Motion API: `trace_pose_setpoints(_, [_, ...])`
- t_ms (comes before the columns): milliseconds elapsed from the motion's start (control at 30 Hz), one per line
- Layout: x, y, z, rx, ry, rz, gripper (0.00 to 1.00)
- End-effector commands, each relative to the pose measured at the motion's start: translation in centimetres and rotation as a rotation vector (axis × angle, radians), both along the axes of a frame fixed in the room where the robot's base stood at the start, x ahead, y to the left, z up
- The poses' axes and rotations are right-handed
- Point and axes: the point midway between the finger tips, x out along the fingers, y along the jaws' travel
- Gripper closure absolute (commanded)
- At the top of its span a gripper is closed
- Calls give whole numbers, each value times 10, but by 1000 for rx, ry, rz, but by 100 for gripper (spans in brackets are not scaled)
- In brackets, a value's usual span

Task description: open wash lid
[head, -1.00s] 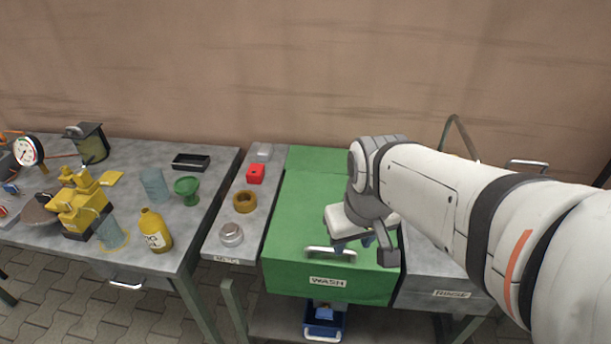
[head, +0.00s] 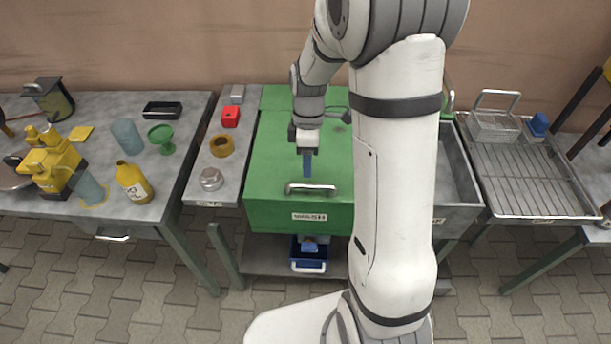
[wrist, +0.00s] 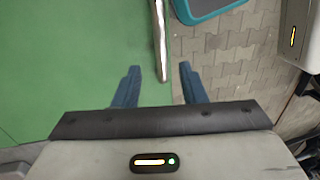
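The green wash lid (head: 275,140) lies closed on the box labelled WASH (head: 309,217). Its metal bar handle (head: 312,188) runs along the front edge of the lid. My gripper (head: 307,175) points down over the lid, close to the handle. In the wrist view my gripper (wrist: 160,72) is open, its two blue fingers apart. There the handle (wrist: 159,35) reaches to between the fingertips, and nothing is seen held. I cannot tell whether a finger touches it. My forearm hides the right part of the lid in the head view.
A blue tub (head: 308,253) sits on the shelf below. At left, a narrow shelf (head: 200,180) holds a red block, rings and small parts. A table (head: 190,125) with a yellow bottle stands further left. A grey basin (head: 457,180) and wire rack (head: 520,180) are at right.

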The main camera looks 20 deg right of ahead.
Motion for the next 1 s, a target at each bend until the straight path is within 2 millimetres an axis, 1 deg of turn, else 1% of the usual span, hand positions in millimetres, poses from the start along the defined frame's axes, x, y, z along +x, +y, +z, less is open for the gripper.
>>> trace_pose_setpoints(33, [-3,1,-9,0,5,-1,62])
trace_pose_setpoints(100, [-5,1,-21,0,4,-1,62])
trace_pose_setpoints(300, [-10,3,-47,0,3,-2,62])
trace_pose_setpoints(467, [-12,3,-56,-1,0,-3,62])
trace_pose_setpoints(700, [-12,3,-57,-1,-1,-4,62])
trace_pose_setpoints(767, [-12,3,-57,-1,-1,-4,66])
trace_pose_setpoints(1000, [-11,3,-57,-1,-1,-5,86])
